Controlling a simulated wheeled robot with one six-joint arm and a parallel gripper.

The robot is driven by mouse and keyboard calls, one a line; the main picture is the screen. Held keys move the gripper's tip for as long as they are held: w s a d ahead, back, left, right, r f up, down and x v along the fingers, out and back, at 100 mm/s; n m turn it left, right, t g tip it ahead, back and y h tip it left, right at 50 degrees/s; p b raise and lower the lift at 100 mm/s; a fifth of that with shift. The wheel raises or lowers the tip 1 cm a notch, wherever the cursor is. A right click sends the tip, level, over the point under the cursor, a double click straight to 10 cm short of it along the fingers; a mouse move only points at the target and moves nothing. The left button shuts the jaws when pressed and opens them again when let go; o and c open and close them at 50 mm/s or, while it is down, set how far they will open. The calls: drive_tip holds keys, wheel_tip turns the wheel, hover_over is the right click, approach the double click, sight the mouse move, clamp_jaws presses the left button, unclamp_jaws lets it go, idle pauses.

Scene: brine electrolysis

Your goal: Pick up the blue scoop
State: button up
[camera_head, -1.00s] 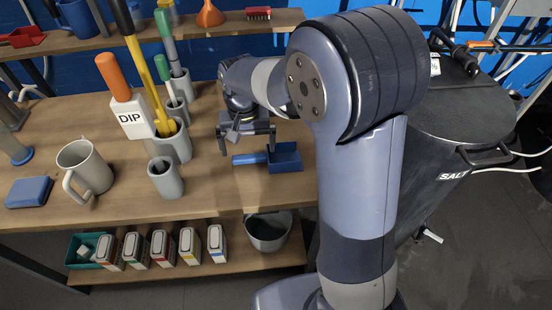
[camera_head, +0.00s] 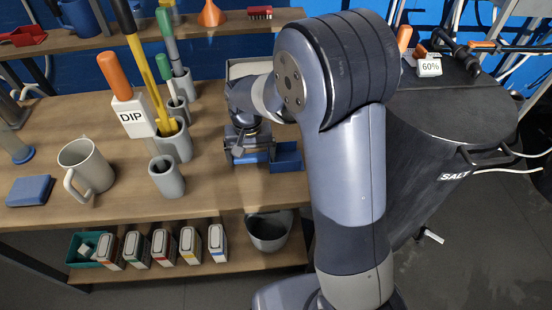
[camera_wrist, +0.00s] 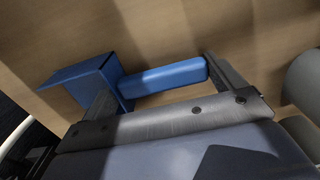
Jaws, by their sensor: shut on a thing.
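The blue scoop (camera_head: 287,156) is on the wooden table, with its box-shaped pan to the right of its handle in the head view. In the wrist view the scoop (camera_wrist: 170,78) has its pan at the left and its rounded handle pointing right. My gripper (camera_head: 250,160) is down at the handle and shut on the scoop. In the wrist view my gripper (camera_wrist: 160,84) has one finger by the pan end and the other at the handle's free end. Whether the scoop still touches the table cannot be told.
A grey cup (camera_head: 167,178), a holder with tools and a DIP label (camera_head: 133,117), and a grey mug (camera_head: 86,170) stand left of my gripper. A dark SALT barrel (camera_head: 440,140) stands right. A raised shelf (camera_head: 150,38) runs behind.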

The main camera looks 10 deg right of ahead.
drive_tip(key=shift+c, duration=0.6)
drive_tip(key=shift+r, duration=0.15)
